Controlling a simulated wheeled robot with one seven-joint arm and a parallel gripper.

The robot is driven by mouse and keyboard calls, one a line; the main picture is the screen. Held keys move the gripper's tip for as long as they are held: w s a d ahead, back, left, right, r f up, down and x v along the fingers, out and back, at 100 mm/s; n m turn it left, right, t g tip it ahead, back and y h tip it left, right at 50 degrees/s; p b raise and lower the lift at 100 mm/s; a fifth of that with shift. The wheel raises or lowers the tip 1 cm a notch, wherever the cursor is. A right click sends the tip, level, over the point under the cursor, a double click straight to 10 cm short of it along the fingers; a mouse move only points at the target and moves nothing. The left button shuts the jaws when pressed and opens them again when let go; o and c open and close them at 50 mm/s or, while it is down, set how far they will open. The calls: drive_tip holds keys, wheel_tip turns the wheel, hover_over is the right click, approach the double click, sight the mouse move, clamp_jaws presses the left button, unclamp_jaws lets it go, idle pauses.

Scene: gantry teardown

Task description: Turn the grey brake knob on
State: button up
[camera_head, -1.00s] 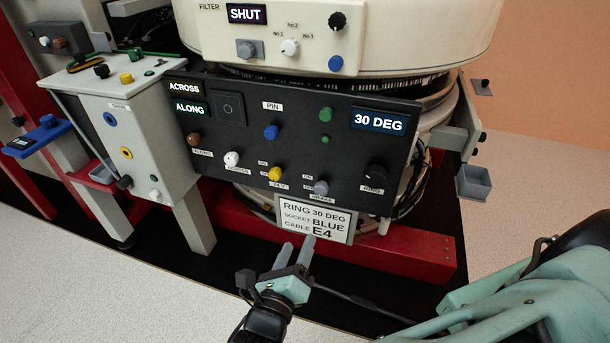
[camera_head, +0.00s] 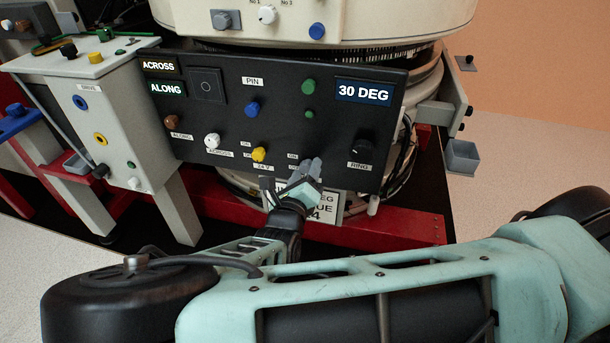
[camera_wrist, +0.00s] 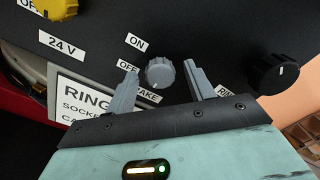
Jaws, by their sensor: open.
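The grey brake knob (camera_wrist: 160,72) sits on the black panel (camera_head: 230,125), with ON and OFF labels to its left and a partly hidden BRAKE label below it in the wrist view. A light pointer mark shows on its face. My gripper (camera_wrist: 160,78) is open, one finger on each side of the knob, with a gap visible on both sides. In the head view my gripper (camera_head: 308,172) reaches the panel's lower edge and covers most of the knob.
The yellow 24 V knob (camera_head: 259,154) is left of my gripper and the black RING knob (camera_head: 362,143) is right. A white sign (camera_head: 328,206) hangs below, partly hidden by my gripper. White, blue and green controls share the panel.

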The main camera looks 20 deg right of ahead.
drive_tip(key=shift+w, duration=0.1)
drive_tip(key=c, duration=1)
drive_tip(key=shift+o, duration=0.2)
